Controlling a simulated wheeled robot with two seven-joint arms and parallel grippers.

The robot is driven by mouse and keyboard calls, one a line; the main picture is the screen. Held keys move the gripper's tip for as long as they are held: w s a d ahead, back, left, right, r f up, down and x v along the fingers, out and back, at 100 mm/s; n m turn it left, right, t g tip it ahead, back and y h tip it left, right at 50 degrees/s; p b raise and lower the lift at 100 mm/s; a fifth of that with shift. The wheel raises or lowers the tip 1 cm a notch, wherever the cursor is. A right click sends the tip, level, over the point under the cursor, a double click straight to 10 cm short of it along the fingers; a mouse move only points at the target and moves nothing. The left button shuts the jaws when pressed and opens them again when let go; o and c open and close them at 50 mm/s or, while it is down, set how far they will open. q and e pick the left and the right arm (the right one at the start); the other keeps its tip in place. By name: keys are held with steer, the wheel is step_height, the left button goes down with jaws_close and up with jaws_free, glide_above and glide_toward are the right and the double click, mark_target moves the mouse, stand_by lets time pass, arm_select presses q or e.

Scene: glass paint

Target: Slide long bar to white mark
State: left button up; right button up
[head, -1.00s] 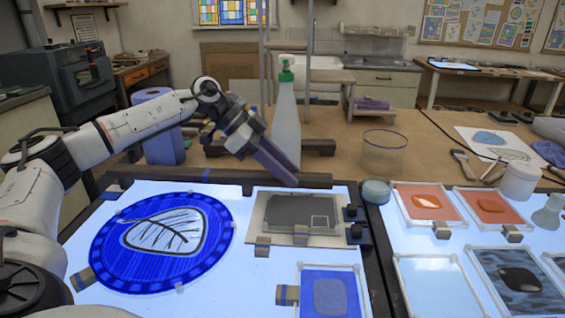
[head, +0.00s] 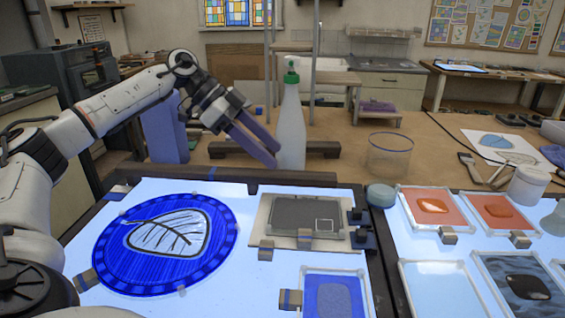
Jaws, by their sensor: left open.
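My left gripper (head: 271,156) is open and empty. Its two purple-grey fingers point down and right, above the back edge of the light table and in front of the white bottle. A long dark bar (head: 228,176) lies along the back edge of the lit panel, below the fingertips and apart from them. A shorter dark wooden bar on feet (head: 232,150) stands behind it, partly hidden by the gripper. My right gripper is not in view.
A white bottle with a green cap (head: 291,125) stands just behind the fingers. A blue leaf disc (head: 110,262) and a framed grey plate (head: 285,212) lie on the lit panel. A clear glass (head: 388,160) and a round pale lid (head: 381,195) stand to the right.

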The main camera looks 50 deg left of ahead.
arm_select(q)
steer(key=shift+v, duration=1.4)
